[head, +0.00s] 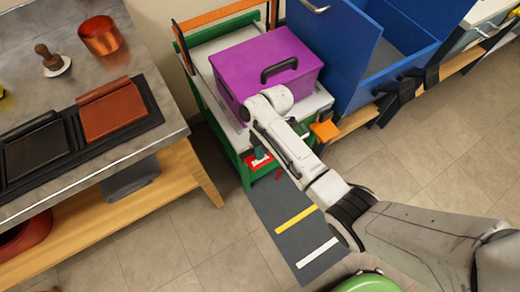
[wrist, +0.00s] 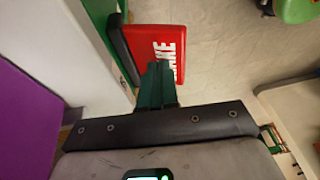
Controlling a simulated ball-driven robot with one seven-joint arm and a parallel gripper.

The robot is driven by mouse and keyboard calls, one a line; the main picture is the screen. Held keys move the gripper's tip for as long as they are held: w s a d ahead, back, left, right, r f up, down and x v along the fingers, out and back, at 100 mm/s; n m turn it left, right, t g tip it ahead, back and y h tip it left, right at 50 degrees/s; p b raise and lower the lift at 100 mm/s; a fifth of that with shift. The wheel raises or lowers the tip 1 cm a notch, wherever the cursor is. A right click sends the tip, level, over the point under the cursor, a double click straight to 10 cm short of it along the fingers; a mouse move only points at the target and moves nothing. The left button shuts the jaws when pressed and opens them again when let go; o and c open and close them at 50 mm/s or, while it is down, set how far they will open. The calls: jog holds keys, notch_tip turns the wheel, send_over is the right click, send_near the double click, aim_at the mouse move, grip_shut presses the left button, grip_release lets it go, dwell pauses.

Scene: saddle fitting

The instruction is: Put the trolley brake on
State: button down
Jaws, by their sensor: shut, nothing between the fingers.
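The trolley has a green frame and a pale top (head: 205,55). It stands between the workbench and the blue cabinet. Its brake is a red plate (head: 256,164) low on the near side; in the wrist view the plate (wrist: 176,42) has a black edge and white lettering, partly hidden, ending in "KE". My gripper (head: 261,154) is shut and empty, with dark green fingers. In the wrist view the fingertips (wrist: 158,68) overlap the plate's lower part; I cannot tell whether they touch it.
A purple lidded box (head: 262,65) sits on the trolley. A workbench (head: 170,105) stands at left, a blue cabinet (head: 335,40) at right. A dark floor strip (head: 292,228) with yellow and white bars lies in front. Tiled floor is open at right.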

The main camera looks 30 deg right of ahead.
aim_at(264, 161)
jog(key=shift+s+t, duration=0.25)
jog(key=shift+t, duration=0.05)
jog(key=shift+s+f+t+p, duration=0.5)
jog(key=shift+s+t+p, duration=0.15)
jog(key=shift+t, duration=0.35)
jog(key=shift+s+f+n+t+b, duration=0.35)
jog(key=shift+f+t, duration=0.2)
jog(key=shift+t, duration=0.35)
jog(key=f+t+b, duration=0.2)
jog(key=t+b, duration=0.1)
jog(key=shift+s+n, duration=0.25)
jog(key=shift+s, duration=0.15)
jog(key=shift+s+f+t+b, duration=0.1)
jog(key=shift+f+t+b, duration=0.25)
jog(key=shift+t+b, duration=1.1)
jog(key=shift+g, duration=0.25)
